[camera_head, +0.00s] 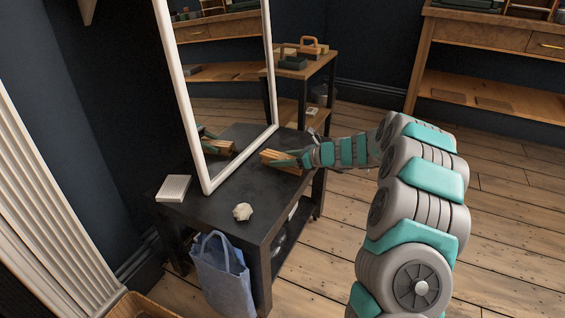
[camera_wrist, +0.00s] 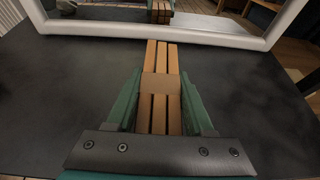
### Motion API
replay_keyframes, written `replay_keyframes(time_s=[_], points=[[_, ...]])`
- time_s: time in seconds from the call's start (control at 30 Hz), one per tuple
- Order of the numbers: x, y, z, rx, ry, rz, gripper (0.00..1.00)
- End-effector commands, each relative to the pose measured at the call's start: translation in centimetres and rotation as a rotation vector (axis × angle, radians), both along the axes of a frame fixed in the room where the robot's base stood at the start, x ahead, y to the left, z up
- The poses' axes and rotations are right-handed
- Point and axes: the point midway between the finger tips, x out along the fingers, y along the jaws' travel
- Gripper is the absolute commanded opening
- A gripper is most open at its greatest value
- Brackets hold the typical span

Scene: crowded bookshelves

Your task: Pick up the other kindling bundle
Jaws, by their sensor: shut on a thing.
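A kindling bundle (camera_wrist: 161,87) of light wooden sticks with a tan band around the middle lies between my green fingers in the wrist view. In the head view the bundle (camera_head: 268,157) is at the right part of the dark table, close to the mirror. My gripper (camera_head: 283,160) is shut on it; its fingers (camera_wrist: 161,101) press along both sides. I cannot tell whether the bundle touches the tabletop. The mirror also shows the bundle's reflection. I see no second real bundle.
The dark table (camera_head: 213,208) carries a white-framed mirror (camera_head: 272,75), a pale book-like block (camera_head: 173,188) and a whitish lump (camera_head: 242,211). A blue bag (camera_head: 220,272) hangs at its front. A wooden stand (camera_head: 305,72) is behind; a radiator (camera_head: 55,205) is at left.

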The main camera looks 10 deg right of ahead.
Motion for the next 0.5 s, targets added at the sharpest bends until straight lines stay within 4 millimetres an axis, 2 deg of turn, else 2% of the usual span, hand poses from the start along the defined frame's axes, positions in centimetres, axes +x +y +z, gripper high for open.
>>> replay_keyframes(time_s=[0.03, 0.17, 0.5], points=[[-0.01, 0.01, -0.02, 0.0, 0.0, 0.0, 0.15], [-0.01, 0.01, -0.02, 0.0, 0.0, 0.0, 0.01], [-0.01, 0.01, 0.06, 0.0, 0.0, 0.0, 0.0]])
